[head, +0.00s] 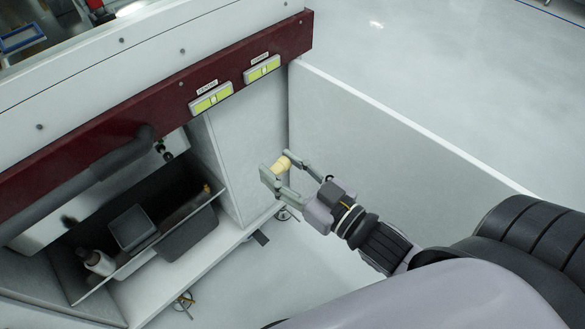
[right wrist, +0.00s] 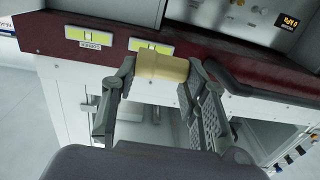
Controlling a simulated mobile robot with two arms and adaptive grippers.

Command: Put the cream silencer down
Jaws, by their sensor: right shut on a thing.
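The cream silencer (head: 281,164) is a small cream cylinder held between the fingers of my right gripper (head: 283,173). It also shows in the right wrist view (right wrist: 162,67), lying across between the fingertips of the right gripper (right wrist: 158,75). The right gripper is shut on it and holds it in the air in front of the pale cabinet wall, below the dark red rail. The silencer's ends are partly covered by the fingers. My left gripper is not in view.
A dark red rail (head: 100,143) with two yellow-green labelled plates (head: 211,98) runs above. At lower left an open compartment holds a grey bin (head: 131,228) and a white bottle (head: 98,262). A pale panel (head: 390,150) stands behind my right arm. Open floor lies beyond it.

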